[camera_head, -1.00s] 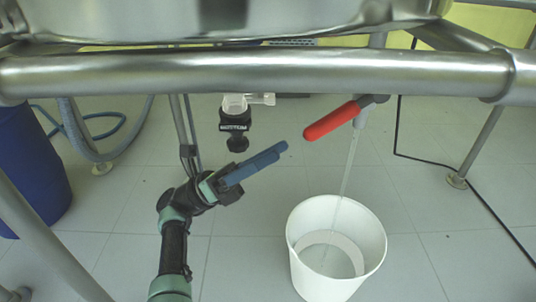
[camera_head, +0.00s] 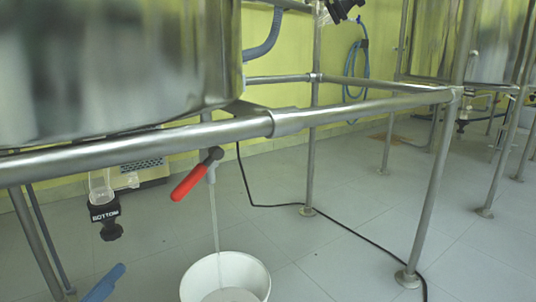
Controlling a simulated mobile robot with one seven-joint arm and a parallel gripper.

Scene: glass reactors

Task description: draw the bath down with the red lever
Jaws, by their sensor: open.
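The red lever (camera_head: 189,182) hangs down and to the left from the drain valve (camera_head: 212,155) under the steel frame. A thin clear stream (camera_head: 215,220) runs from the valve into the white bucket (camera_head: 225,264) on the floor. The bucket is cut by the bottom edge, and pale liquid shows inside. My wrist and arm are out of view.
A steel frame rail (camera_head: 190,139) crosses above the lever, below the shiny vessel (camera_head: 120,60). A black valve marked BOTTOM (camera_head: 105,217) hangs to the left. A black cable (camera_head: 330,226) crosses the floor. Frame legs (camera_head: 430,200) stand at the right, with open tiled floor between.

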